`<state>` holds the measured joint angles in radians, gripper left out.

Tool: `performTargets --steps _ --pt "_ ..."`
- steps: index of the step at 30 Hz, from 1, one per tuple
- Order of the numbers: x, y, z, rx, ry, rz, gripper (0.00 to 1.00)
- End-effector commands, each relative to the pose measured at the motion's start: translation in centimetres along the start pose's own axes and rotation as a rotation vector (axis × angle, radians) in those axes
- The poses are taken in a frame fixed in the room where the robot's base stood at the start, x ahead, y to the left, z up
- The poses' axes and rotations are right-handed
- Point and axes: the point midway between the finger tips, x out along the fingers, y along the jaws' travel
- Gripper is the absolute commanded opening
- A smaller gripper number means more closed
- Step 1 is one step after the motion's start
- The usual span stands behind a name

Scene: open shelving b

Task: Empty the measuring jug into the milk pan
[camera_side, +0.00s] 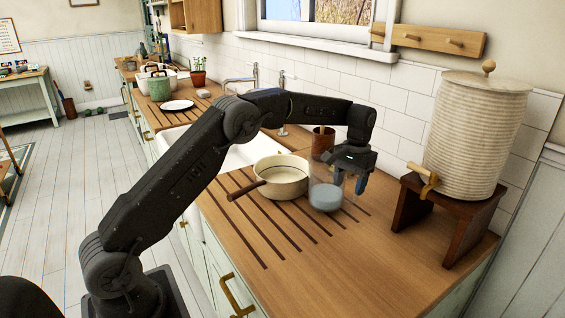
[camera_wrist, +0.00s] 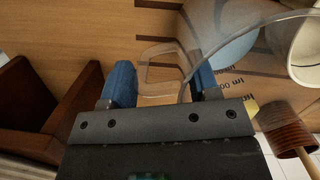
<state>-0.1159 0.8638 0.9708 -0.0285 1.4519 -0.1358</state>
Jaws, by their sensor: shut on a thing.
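The clear measuring jug (camera_side: 326,196) is upright with pale blue liquid low inside it. It stands on or just above the grooved counter; I cannot tell which. My gripper (camera_side: 350,180) is at its right side, shut on the jug's handle. In the wrist view the clear handle (camera_wrist: 150,72) lies between the blue fingers of my gripper (camera_wrist: 162,82), and the jug's body with the blue liquid (camera_wrist: 232,40) is beyond. The cream milk pan (camera_side: 285,182) sits just left of the jug, its brown handle pointing left. The pan's rim (camera_wrist: 298,62) shows at the wrist view's right edge.
A brown pot (camera_side: 322,143) with a wooden utensil stands behind the jug. A large ribbed crock (camera_side: 477,135) with a tap sits on a dark wooden stand (camera_side: 450,225) at right. The sink (camera_side: 230,155) is left of the pan. The front counter (camera_side: 370,255) is clear.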

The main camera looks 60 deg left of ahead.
Motion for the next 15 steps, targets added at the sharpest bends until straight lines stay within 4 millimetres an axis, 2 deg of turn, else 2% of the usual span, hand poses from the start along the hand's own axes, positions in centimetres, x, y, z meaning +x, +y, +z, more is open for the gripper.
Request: performTargets --steps 15 --pt "-2.5 -1.9 0.4 0.028 0.012 0.196 0.01"
